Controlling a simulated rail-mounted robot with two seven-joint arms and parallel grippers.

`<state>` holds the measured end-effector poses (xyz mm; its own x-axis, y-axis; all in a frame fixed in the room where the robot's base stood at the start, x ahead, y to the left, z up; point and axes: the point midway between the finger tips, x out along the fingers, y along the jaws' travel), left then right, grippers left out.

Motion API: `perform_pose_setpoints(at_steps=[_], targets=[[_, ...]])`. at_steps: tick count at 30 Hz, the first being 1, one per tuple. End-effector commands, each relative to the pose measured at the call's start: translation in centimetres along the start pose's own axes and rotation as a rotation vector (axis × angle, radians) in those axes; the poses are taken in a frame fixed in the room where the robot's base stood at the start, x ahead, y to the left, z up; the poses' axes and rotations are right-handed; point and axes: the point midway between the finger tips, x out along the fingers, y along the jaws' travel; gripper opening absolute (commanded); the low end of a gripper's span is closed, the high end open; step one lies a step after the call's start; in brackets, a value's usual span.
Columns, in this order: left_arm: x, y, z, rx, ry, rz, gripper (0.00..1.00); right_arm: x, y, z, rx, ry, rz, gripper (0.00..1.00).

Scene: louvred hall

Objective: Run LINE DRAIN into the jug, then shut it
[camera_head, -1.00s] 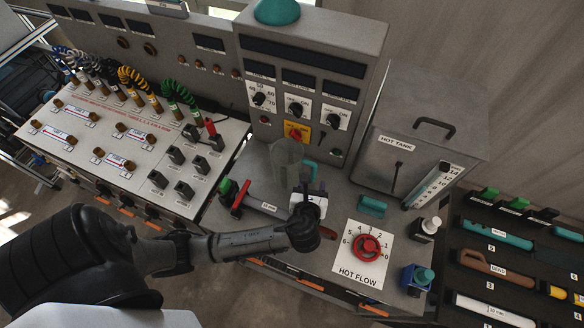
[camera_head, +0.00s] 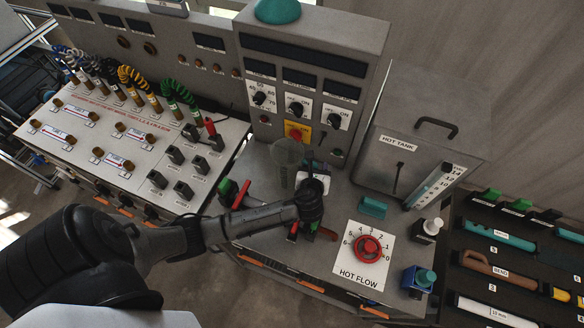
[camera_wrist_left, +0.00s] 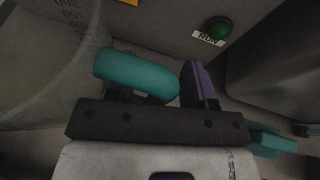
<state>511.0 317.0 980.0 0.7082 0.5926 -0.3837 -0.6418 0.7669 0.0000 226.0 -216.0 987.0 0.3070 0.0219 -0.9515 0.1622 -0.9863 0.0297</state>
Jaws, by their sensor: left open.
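The jug (camera_head: 287,156) is a clear, tall vessel standing on the bench below the control panel. Its graduated wall (camera_wrist_left: 50,55) fills the left of the left wrist view. My left gripper (camera_head: 311,172) is open beside the jug, on its right. In the wrist view a teal handle-like piece (camera_wrist_left: 135,75) lies at the left finger. A purple piece (camera_wrist_left: 196,84) stands at the right finger. I cannot tell whether anything touches. No readable label says LINE DRAIN. A red lever (camera_head: 240,194) sits left of the jug. My right gripper is not in view.
The red HOT FLOW knob (camera_head: 367,248) is at the front right, with a teal block (camera_head: 373,207) behind it. The hot tank (camera_head: 418,150) stands at the back right. A tool rack (camera_head: 500,255) lies far right. My left arm crosses the front of the bench.

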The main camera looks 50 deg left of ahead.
Motion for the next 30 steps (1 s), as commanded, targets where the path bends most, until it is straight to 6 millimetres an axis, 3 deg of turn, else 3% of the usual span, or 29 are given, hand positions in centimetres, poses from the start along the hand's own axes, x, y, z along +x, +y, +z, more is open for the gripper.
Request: perform_pose_setpoints(at_steps=[7, 22, 30], targets=[[0.07, 0.01, 0.02, 0.000, 0.000, 0.000, 0.48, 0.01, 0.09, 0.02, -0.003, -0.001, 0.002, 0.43], [0.05, 0.02, 0.01, 0.001, 0.000, 0.000, 0.00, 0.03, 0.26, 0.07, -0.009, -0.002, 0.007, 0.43], [0.05, 0.01, 0.04, 0.001, -0.001, 0.000, 0.00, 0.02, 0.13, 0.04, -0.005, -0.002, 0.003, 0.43]])
